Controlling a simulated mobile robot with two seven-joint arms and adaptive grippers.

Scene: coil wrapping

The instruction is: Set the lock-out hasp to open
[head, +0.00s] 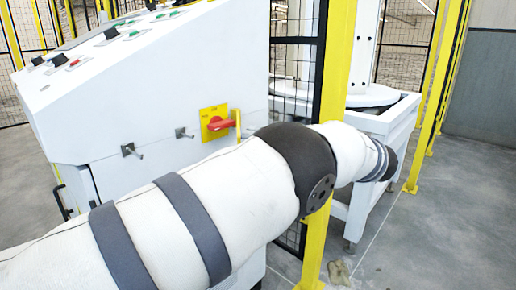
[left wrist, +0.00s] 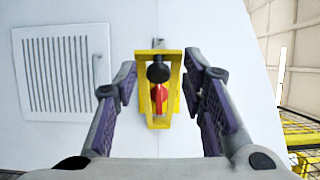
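The lock-out hasp (left wrist: 176,78) is a yellow frame on the white cabinet wall, in the middle of the left wrist view. A black knob (left wrist: 158,72) sits near its top. A red switch handle (left wrist: 159,97) shows behind and below the knob. In the head view, the red handle (head: 220,124) is on a yellow plate (head: 209,114) on the cabinet side. Whether either pad touches the hasp cannot be told. My right gripper is out of view.
The white control cabinet (head: 110,90) has metal pegs (head: 183,133) sticking out beside the switch. A yellow post (head: 332,100) and black mesh fence stand close to my left arm. A white machine (head: 375,120) stands behind. A louvred vent (left wrist: 65,70) is left of the hasp.

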